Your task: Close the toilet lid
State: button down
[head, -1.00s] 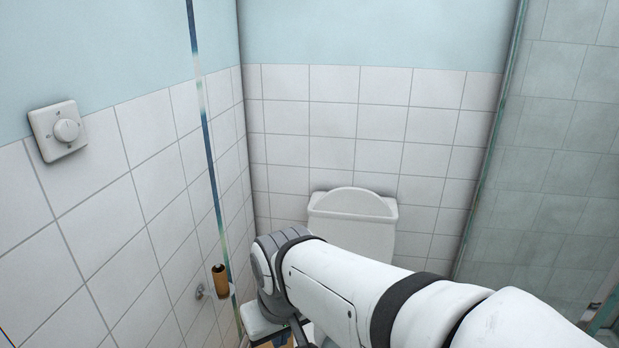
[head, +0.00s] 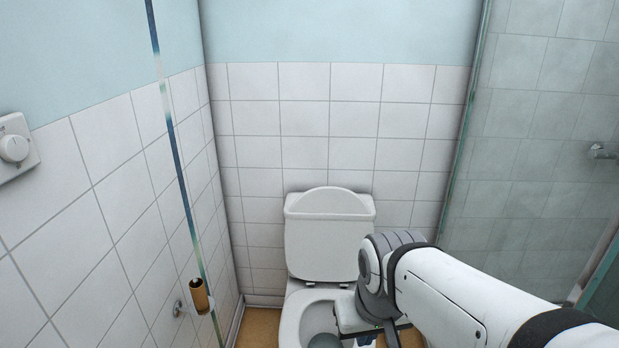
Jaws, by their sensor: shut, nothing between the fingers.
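The toilet (head: 292,318) stands against the back wall, with its white cistern (head: 330,245) behind the bowl. The open bowl shows at the bottom of the view, with no lid lying over the part I can see. A rounded white shape rises at the top of the cistern; I cannot tell whether it is the raised lid or part of the cistern. My arm reaches in from the lower right, its wrist end in front of the bowl's right side and hiding it. My gripper's fingers do not show. I cannot tell whether anything touches the toilet.
A tiled wall with a toilet-roll holder (head: 200,297) is on the left, behind a thin glass edge (head: 178,165). A glass shower panel (head: 545,160) stands on the right. Some brown floor (head: 260,325) is clear left of the bowl.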

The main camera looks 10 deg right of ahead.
aim_at(326, 228)
jog(key=u, duration=0.05)
jog(key=i, duration=1)
jog(key=z, duration=0.05)
